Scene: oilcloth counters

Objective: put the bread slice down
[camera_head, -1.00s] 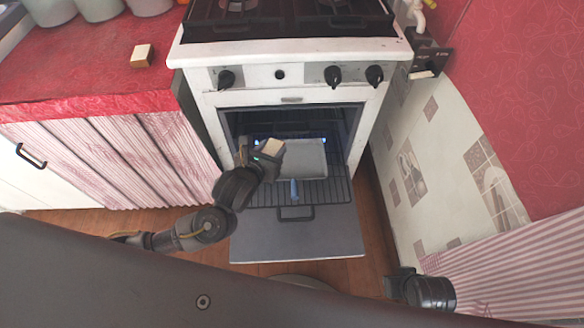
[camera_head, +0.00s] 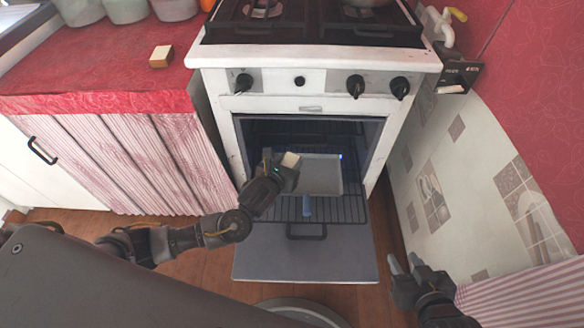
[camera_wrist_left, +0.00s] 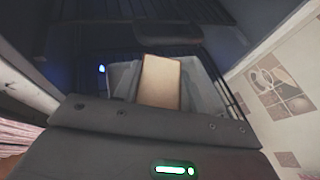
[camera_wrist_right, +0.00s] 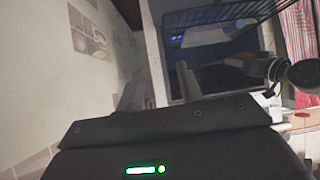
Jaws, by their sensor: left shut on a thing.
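The bread slice (camera_head: 291,160), pale with a brown crust, is held in my left gripper (camera_head: 287,170) at the open oven. It also shows upright in the left wrist view (camera_wrist_left: 160,82), in front of a grey tray (camera_wrist_left: 205,92). In the head view it overlaps the left edge of the tray (camera_head: 322,178); the gap beneath is hidden. My right gripper (camera_head: 405,268) is empty and open, low at the right of the oven door; its spread fingers show in the right wrist view (camera_wrist_right: 160,90).
The oven door (camera_head: 300,260) is folded down, with the wire rack (camera_head: 345,210) above it. Another bread-like block (camera_head: 161,56) lies on the red counter (camera_head: 110,75). A tiled wall stands close on the right.

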